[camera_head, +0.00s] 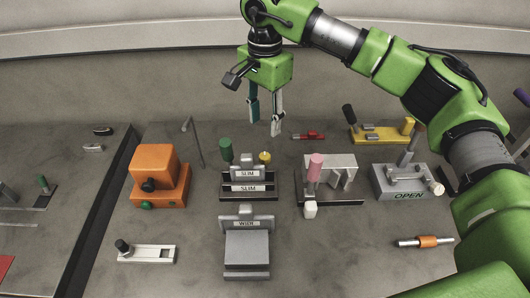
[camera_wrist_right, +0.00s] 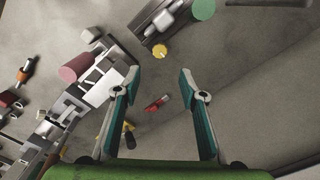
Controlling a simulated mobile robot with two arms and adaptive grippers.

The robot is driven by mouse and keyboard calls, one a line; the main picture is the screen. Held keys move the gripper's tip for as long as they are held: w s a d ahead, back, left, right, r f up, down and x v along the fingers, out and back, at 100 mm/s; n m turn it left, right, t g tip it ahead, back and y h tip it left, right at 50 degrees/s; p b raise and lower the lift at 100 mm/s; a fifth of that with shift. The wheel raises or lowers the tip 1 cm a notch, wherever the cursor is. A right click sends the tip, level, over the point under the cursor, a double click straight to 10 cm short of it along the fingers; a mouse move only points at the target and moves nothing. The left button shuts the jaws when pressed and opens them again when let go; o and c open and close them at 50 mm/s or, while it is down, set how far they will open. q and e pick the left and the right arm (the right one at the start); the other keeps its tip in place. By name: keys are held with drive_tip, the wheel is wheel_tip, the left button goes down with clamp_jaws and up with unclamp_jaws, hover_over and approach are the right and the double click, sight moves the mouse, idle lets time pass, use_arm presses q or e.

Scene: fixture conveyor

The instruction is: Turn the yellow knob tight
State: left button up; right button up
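The yellow knob (camera_head: 265,157) is small and round. It stands at the back right of the grey fixture labelled SLIM (camera_head: 249,188), beside a green cylinder handle. My right gripper (camera_head: 265,126) hangs above and behind the fixture, pointing down, with its two fingers apart and nothing between them. In the right wrist view the yellow knob (camera_wrist_right: 159,51) shows beyond the fingertips of the open gripper (camera_wrist_right: 160,74), roughly centred between them and apart from them. My left gripper is in neither view.
The green handle (camera_head: 226,149) stands left of the knob. A fixture with a pink handle (camera_head: 316,166) is to the right, and an orange block (camera_head: 155,167) to the left. A red clamp (camera_head: 308,135) and a yellow fixture (camera_head: 380,134) lie behind.

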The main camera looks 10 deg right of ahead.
sight(265, 155)
wheel_tip(265, 155, down, 12)
drive_tip(key=p, duration=0.3)
drive_tip(key=shift+r, duration=0.1)
clamp_jaws()
